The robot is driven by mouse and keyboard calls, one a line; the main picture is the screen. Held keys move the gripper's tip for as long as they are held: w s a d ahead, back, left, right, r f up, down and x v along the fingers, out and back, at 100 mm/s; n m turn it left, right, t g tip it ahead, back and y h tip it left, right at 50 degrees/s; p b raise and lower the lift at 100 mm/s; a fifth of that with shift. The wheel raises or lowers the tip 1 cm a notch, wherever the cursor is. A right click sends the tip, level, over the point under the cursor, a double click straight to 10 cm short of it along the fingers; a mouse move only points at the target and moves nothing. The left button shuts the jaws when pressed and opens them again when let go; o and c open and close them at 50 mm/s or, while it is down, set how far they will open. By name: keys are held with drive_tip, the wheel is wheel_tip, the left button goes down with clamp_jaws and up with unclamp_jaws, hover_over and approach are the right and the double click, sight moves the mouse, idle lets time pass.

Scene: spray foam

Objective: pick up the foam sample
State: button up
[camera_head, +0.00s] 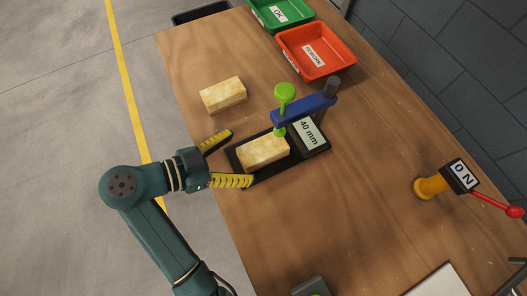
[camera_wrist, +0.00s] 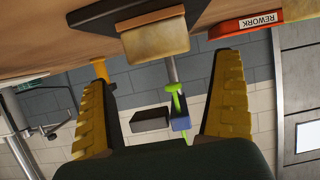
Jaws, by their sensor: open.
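A pale yellow foam block (camera_head: 263,150) lies on the black base plate (camera_head: 249,178) of a thickness gauge, near the gauge's green foot. It also shows in the wrist view (camera_wrist: 155,40), ahead of and between my fingers. A second, similar foam block (camera_head: 223,95) lies directly on the table, farther back. My gripper (camera_head: 239,158) is open and empty, with its yellow ribbed fingers at the table's left edge. The fingers point at the block on the plate, and I see no contact. Both fingers show in the wrist view (camera_wrist: 165,62).
The gauge's blue arm (camera_head: 303,108) and green knob (camera_head: 285,91) rise over the plate, beside a display reading 40 mm (camera_head: 310,133). Red (camera_head: 343,66) and green (camera_head: 255,9) bins stand at the back. A yellow post with a 0 N display (camera_head: 461,175) stands right.

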sight(258, 150)
drive_tip(key=b+x, duration=0.2)
drive_tip(key=x, duration=0.5)
drive_tip(key=shift+w, duration=0.15)
drive_tip(key=shift+a, duration=0.15)
drive_tip(key=c, duration=1.3)
